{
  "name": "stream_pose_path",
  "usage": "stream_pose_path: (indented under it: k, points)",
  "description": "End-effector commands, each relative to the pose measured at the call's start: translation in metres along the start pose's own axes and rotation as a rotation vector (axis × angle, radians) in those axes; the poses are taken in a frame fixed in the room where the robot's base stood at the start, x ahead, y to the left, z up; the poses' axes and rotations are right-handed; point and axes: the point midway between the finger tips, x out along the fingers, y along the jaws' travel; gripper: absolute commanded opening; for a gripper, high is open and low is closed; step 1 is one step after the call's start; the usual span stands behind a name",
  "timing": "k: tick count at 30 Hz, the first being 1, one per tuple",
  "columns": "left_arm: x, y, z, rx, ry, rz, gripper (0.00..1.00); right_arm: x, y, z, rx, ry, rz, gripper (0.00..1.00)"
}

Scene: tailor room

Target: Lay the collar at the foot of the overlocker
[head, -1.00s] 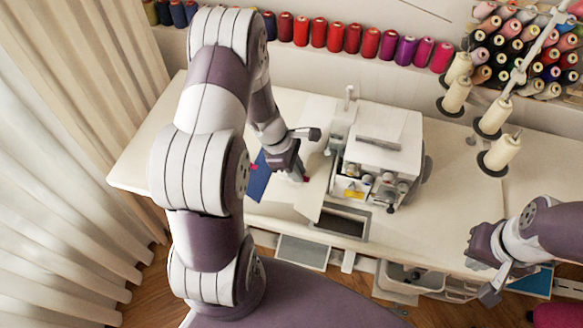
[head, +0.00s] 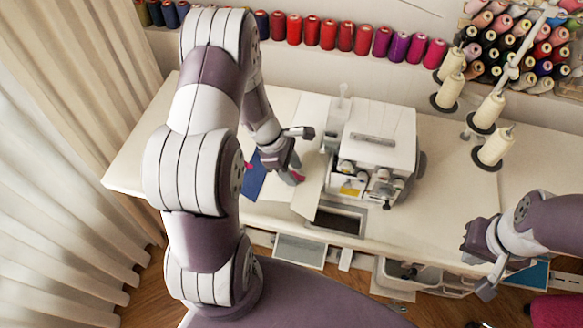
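The overlocker (head: 378,140) is the white machine on the table in the head view, with dials and a yellow label on its front. My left gripper (head: 291,172) is low over the table, just left of the overlocker. Small magenta bits show at its fingertips. A dark blue flat piece (head: 253,181) lies at its left, partly hidden by my arm. I cannot tell which of these is the collar, or whether the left fingers are closed on anything. My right gripper (head: 480,262) is at the right, by the table's front edge; its finger opening is unclear.
Cream thread cones (head: 495,146) stand on the table right of the overlocker. A pale flat plate (head: 310,199) and a dark recess (head: 340,220) lie at its front left. Thread spools (head: 345,36) line the back. The right tabletop (head: 455,195) is largely clear.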

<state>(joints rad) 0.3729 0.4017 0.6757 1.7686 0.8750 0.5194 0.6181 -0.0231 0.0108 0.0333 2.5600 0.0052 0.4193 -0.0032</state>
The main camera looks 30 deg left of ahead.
Motion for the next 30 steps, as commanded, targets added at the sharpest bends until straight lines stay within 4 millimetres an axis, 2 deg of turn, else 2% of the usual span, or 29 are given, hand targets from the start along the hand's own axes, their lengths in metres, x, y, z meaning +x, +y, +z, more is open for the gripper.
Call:
stream_pose_path:
  k: [4, 12, 15, 19, 26, 29, 30]
  points:
    - [-0.02, 0.001, 0.0, 0.0, 0.0, 0.005, 0.45, -0.002, 0.0, 0.0, 0.0, 0.0, 0.0, 0.0]
    - [-0.092, 0.002, -0.001, 0.001, 0.002, 0.007, 0.45, -0.004, 0.0, 0.0, 0.0, 0.0, 0.0, 0.0]
    - [-0.111, 0.001, 0.0, 0.0, 0.001, 0.004, 0.45, -0.003, 0.0, 0.0, 0.0, 0.0, 0.0, 0.0]
    - [-0.124, 0.0, 0.0, -0.001, 0.001, 0.002, 0.45, -0.003, 0.0, 0.0, 0.0, 0.0, 0.0, 0.0]
    - [-0.127, 0.0, 0.0, 0.003, 0.0, 0.0, 0.45, -0.003, 0.0, 0.0, 0.0, 0.0, 0.0, 0.0]
    - [-0.125, 0.001, -0.005, 0.12, 0.026, 0.007, 0.45, -0.003, 0.0, 0.0, 0.0, 0.0, 0.0, 0.0]
    - [-0.122, -0.008, -0.013, 0.235, 0.061, -0.012, 0.45, -0.003, 0.0, 0.0, 0.0, 0.0, 0.0, 0.0]
